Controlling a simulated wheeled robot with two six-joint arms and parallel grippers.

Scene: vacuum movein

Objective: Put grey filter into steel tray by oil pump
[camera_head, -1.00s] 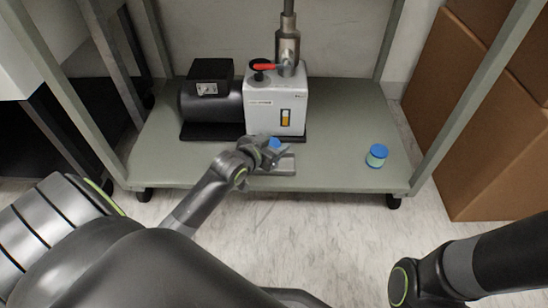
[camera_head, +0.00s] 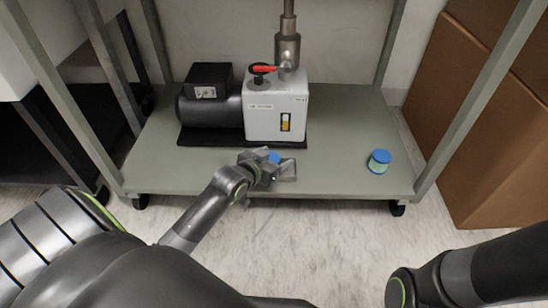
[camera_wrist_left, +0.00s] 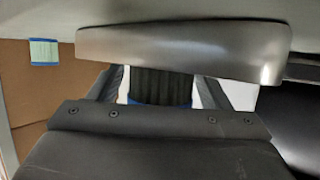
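The oil pump (camera_head: 275,110), a pale housing with a black motor, stands on the cart shelf. The steel tray (camera_wrist_left: 190,50) crosses the top of the left wrist view; in the head view its grey edge (camera_head: 288,173) shows in front of the pump, partly covered by my left gripper. My left gripper (camera_head: 274,164) is shut on the grey filter (camera_wrist_left: 160,84), a dark ribbed cylinder with a blue edge. The filter's blue top (camera_head: 274,157) shows between the fingers. It is at the tray, but I cannot tell whether it touches it. My right gripper is out of view.
A pale green filter with blue ends (camera_head: 378,162) stands on the right of the green shelf (camera_head: 335,165); it also shows in the left wrist view (camera_wrist_left: 43,52). Cart posts frame both sides. Cardboard boxes (camera_head: 475,130) stand at right. The shelf between gripper and green filter is clear.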

